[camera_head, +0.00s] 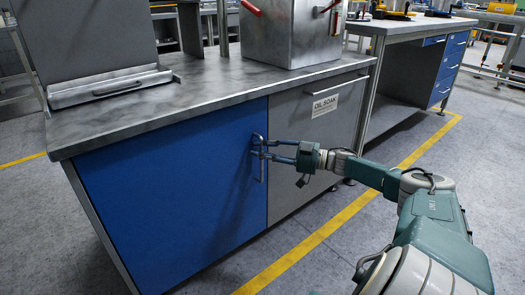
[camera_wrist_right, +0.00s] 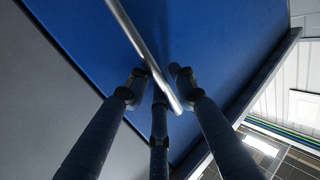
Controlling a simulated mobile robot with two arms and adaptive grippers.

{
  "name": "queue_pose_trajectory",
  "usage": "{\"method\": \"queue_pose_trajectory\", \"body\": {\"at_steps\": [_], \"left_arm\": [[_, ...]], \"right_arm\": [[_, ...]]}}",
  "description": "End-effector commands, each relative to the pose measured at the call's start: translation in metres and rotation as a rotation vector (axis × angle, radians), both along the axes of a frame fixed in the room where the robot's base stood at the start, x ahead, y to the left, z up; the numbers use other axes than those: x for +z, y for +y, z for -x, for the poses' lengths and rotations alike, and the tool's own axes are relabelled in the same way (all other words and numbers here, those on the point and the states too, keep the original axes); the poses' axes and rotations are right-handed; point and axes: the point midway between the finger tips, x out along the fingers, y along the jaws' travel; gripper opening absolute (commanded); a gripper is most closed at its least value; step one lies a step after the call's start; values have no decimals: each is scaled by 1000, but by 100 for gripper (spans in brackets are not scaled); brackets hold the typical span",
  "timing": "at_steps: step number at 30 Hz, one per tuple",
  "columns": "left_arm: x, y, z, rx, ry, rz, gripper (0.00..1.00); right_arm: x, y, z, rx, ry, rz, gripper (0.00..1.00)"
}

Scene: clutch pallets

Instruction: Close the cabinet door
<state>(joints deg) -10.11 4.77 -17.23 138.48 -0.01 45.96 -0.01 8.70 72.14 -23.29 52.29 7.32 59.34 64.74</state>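The blue cabinet door (camera_head: 165,185) is on the front of the grey-topped workbench in the head view. It looks flush or nearly flush with the front; a small gap cannot be ruled out. Its vertical metal handle (camera_head: 262,172) is near its right edge. My right gripper (camera_head: 262,149) is at the upper part of the handle. In the right wrist view, the handle (camera_wrist_right: 135,35) passes between the spread fingers (camera_wrist_right: 158,75), with blue door behind. A gap shows beside the right finger; contact with the left finger is unclear. My left gripper is out of view.
A grey door (camera_head: 308,130) with an "OIL SOAK" label (camera_head: 325,105) adjoins the blue door. A metal box (camera_head: 290,35) with red handles stands on the benchtop (camera_head: 205,95). Another bench with blue drawers (camera_head: 448,70) is behind right. Floor in front is clear, with a yellow line (camera_head: 320,232).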

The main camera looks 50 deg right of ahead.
Motion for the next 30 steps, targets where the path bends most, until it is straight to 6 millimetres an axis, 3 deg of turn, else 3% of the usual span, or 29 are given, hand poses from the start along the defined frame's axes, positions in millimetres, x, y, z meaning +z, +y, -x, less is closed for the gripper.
{"method": "queue_pose_trajectory", "body": {"at_steps": [19,30], "left_arm": [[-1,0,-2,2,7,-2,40],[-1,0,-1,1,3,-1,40]], "right_arm": [[4,-3,-1,-10,-6,-3,32],[0,-24,46,-8,3,0,32]]}}
